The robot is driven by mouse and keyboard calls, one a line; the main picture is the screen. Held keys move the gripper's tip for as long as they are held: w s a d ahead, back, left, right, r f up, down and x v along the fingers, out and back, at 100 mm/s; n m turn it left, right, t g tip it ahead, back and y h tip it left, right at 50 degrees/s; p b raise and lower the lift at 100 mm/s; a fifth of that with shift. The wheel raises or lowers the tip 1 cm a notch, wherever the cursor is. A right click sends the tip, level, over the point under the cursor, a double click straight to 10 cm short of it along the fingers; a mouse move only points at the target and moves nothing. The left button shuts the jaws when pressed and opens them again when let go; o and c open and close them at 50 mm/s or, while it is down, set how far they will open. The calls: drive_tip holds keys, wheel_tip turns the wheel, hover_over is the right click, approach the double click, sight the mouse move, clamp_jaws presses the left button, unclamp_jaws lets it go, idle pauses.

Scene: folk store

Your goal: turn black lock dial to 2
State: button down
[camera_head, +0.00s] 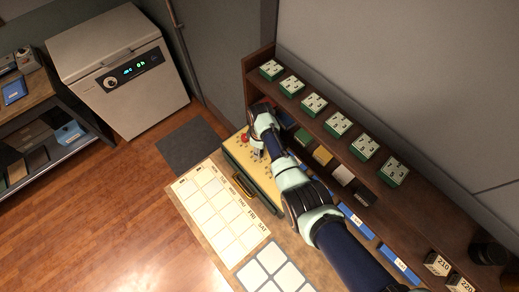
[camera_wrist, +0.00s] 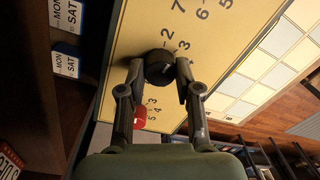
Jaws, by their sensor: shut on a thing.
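The black lock dial (camera_wrist: 158,68) sits on the yellow panel (camera_wrist: 215,45) of a box. In the wrist view my gripper (camera_wrist: 160,76) has one finger on each side of the dial, closed on it. Printed digits, among them a 2 and a 3, stand around and beyond the dial. I cannot tell which digit the dial's mark points to. A red knob (camera_wrist: 140,122) lies on the same panel, between my fingers and nearer my palm. In the head view my gripper (camera_head: 258,152) reaches down to the yellow box (camera_head: 236,153) and hides the dial.
A wooden shelf (camera_head: 259,60) with several green-and-white blocks runs along the wall behind my arm. A calendar board (camera_head: 222,212) lies in front of the box, with a white-tiled tray (camera_head: 272,268) to its right. A white appliance (camera_head: 122,70) stands at upper left.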

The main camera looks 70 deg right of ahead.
drive_tip(key=shift+n, duration=1.7)
drive_tip(key=c, duration=0.8)
unclamp_jaws()
wheel_tip(320, 180, up, 8)
drive_tip(key=shift+w+d+f, duration=0.1)
drive_tip(key=shift+d+f, duration=0.05)
drive_tip(key=shift+f, duration=0.05)
